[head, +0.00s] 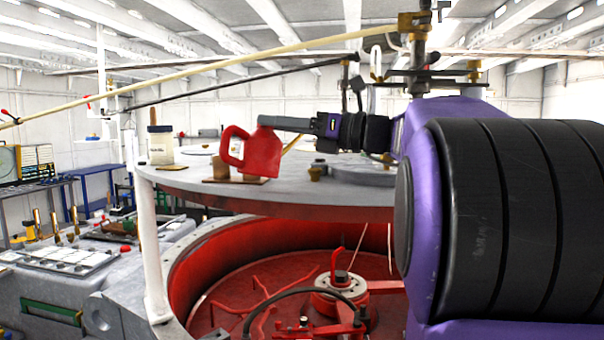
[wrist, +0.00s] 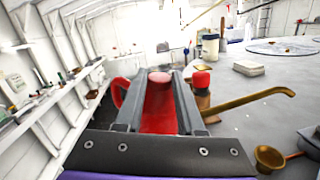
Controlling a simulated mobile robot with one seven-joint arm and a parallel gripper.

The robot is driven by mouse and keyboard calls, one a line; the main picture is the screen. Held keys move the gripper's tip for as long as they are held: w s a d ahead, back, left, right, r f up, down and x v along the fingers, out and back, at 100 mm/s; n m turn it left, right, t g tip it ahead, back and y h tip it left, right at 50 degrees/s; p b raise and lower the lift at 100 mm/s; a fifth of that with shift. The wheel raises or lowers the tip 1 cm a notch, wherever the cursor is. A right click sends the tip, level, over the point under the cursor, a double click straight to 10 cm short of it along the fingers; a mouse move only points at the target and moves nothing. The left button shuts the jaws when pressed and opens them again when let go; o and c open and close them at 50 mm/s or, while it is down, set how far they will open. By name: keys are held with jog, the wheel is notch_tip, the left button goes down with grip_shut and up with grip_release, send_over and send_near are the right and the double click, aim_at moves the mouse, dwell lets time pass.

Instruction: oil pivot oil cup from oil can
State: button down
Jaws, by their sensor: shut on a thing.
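The red oil can (head: 262,153) with its loop handle is upright over the round grey tabletop in the head view. My gripper (head: 268,122) is shut on its upper part, and the can (wrist: 158,108) shows between the two fingers in the wrist view. A brass spout (wrist: 255,101) reaches right from beside the can and bends at its tip; it appears to be the can's. A small brass cup (wrist: 270,157), apparently the pivot oil cup, is at the lower right, apart from the spout tip. I cannot tell whether the can's base touches the table.
A brown bottle with a red cap (wrist: 201,88) stands close right of the fingers. A pale jar with a dark lid (head: 160,146) stands at the table's left. The table rim (head: 300,205) overhangs an open red pit (head: 275,275). A pale rod (head: 210,68) slants overhead.

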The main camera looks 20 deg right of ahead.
jog(key=shift+r+n+g+h, duration=0.15)
jog(key=shift+r+n, duration=0.4)
jog(key=shift+r, duration=0.65)
jog(key=shift+r+n+g+h, duration=0.15)
jog(key=shift+r+n, duration=0.4)
jog(key=shift+r, duration=0.6)
jog(key=shift+s, duration=0.1)
